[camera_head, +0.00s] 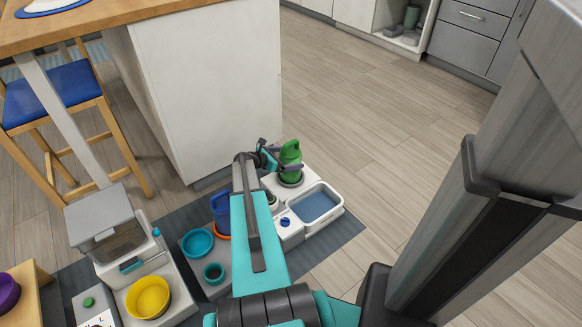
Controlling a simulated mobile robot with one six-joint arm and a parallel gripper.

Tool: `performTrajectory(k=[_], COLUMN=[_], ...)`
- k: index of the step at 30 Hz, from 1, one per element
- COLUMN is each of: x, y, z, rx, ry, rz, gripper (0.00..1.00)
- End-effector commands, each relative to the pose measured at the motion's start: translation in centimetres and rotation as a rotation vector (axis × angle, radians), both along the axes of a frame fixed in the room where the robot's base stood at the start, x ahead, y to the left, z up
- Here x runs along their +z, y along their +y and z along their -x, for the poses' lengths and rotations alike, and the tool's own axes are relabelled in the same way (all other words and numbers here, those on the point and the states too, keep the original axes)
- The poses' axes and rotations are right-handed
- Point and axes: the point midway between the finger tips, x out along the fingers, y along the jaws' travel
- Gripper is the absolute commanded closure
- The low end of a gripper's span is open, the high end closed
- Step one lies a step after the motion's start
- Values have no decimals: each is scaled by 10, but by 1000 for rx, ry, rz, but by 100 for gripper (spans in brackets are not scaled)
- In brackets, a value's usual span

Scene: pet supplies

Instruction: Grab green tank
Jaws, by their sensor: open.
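The green tank (290,155) stands upright on a white and grey base at the back of the floor mat, right of the picture's centre. My gripper (275,160) is at the tank's left side, with its dark fingers close to the tank at mid height. The jaws are open. One finger seems to reach in front of or around the tank; I cannot tell whether it touches. Part of the tank's lower body is hidden by the gripper.
A white water basin (319,206) sits right of my arm. A blue container (220,210), teal bowls (197,243) and a yellow bowl (148,298) stand to the left, near a grey-lidded feeder (103,222). A white cabinet (215,90) rises behind. Floor at the right is clear.

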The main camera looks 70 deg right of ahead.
Motion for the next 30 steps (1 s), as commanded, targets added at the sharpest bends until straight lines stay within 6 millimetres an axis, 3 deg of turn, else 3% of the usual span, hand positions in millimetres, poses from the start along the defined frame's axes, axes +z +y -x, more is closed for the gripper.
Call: performTrajectory(k=[6,22,30], x=[-7,-7,-7], y=[-12,-11,-11], z=[8,7,7], rx=[-1,1,1], ry=[0,0,0], rz=[0,0,0], gripper=[0,0,44])
